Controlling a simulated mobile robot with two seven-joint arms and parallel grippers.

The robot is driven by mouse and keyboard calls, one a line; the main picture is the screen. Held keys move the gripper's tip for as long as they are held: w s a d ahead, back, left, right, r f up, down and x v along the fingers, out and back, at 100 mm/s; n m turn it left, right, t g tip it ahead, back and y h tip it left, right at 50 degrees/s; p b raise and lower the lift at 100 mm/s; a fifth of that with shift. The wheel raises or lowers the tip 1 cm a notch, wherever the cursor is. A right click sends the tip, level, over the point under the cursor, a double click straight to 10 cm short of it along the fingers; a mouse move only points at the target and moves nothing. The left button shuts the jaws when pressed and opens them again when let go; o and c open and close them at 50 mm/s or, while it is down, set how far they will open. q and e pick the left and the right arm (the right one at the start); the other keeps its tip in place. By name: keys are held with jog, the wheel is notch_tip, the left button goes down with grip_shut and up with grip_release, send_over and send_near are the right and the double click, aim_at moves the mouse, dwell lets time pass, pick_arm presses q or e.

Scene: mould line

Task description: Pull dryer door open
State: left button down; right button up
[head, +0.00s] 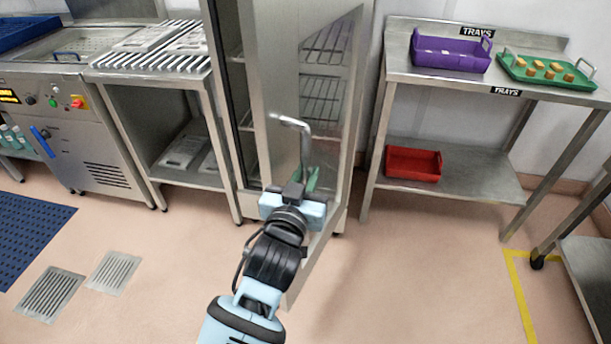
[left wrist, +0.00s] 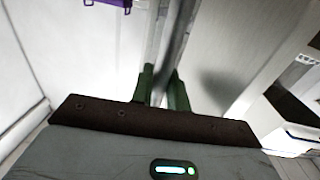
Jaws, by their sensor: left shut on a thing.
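The dryer door (head: 286,70) is a metal-framed panel with a window, standing ajar on the tall steel dryer (head: 222,80). Its near edge swings out toward me, and a gap shows at its left. The bent metal bar handle (head: 290,122) is on the door. My left gripper (head: 309,178) is shut on the lower part of this handle. In the left wrist view, the green fingers (left wrist: 163,88) stand either side of the handle bar (left wrist: 165,45). My right gripper is in neither view.
Wire shelves (head: 238,50) show inside the dryer. A steel bench (head: 405,65) right of it holds a purple tray (head: 450,52) and a green tray (head: 520,75); a red bin (head: 413,164) sits below. A rack table (head: 150,77) stands left. Floor (head: 420,270) in front is clear.

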pick_arm(q)
jog(key=c, duration=1.4)
grip_release()
jog(key=shift+c, duration=0.2)
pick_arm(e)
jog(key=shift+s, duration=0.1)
